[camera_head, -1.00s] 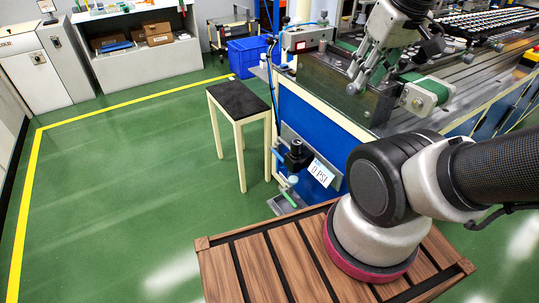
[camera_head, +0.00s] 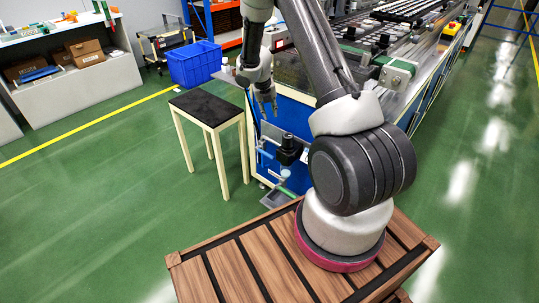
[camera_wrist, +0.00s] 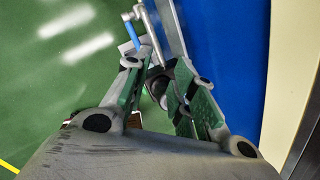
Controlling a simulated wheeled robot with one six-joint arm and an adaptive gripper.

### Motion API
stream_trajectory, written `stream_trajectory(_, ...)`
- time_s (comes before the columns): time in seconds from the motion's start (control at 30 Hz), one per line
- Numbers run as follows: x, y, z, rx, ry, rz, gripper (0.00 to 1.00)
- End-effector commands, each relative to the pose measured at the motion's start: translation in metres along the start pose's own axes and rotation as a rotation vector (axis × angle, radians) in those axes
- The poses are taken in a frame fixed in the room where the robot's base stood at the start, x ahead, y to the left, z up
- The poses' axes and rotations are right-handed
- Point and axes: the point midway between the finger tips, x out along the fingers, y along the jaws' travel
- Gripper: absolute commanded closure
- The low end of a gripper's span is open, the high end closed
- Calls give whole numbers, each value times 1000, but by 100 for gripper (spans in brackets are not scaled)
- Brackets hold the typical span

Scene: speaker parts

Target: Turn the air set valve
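The air set assembly (camera_head: 289,150) is a black regulator body with pipes and hoses, on the blue side of the workbench. Part of it is hidden behind my arm in the head view. In the wrist view a round black part (camera_wrist: 160,86) of it shows between and beyond my fingers. A blue handle-like piece (camera_wrist: 132,33) and a grey pipe show past the fingertips. Which part is the valve's turning handle I cannot tell for sure. My gripper (camera_head: 266,108) points down, above and a little left of the regulator. Its fingers (camera_wrist: 159,66) are apart and appear empty.
A small black-topped table (camera_head: 207,101) stands just left of the air set. A blue crate (camera_head: 195,64) is behind it. The workbench with a conveyor (camera_head: 397,72) runs to the back right. Green floor is free at the left and far right.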

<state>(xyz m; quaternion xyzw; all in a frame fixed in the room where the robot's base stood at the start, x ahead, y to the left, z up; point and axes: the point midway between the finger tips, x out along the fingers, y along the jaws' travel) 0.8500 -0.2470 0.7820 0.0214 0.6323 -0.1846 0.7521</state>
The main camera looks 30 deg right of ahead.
Motion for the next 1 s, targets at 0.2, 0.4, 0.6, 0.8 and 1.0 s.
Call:
stream_trajectory(0.2,120,32,-28,-488,56,48,74)
stream_trajectory(0.4,159,41,-42,-644,67,73,74)
stream_trajectory(0.6,190,43,-46,-652,69,74,74)
stream_trajectory(0.8,219,44,-48,-649,67,74,74)
stream_trajectory(1.0,231,45,-48,-649,66,73,74)
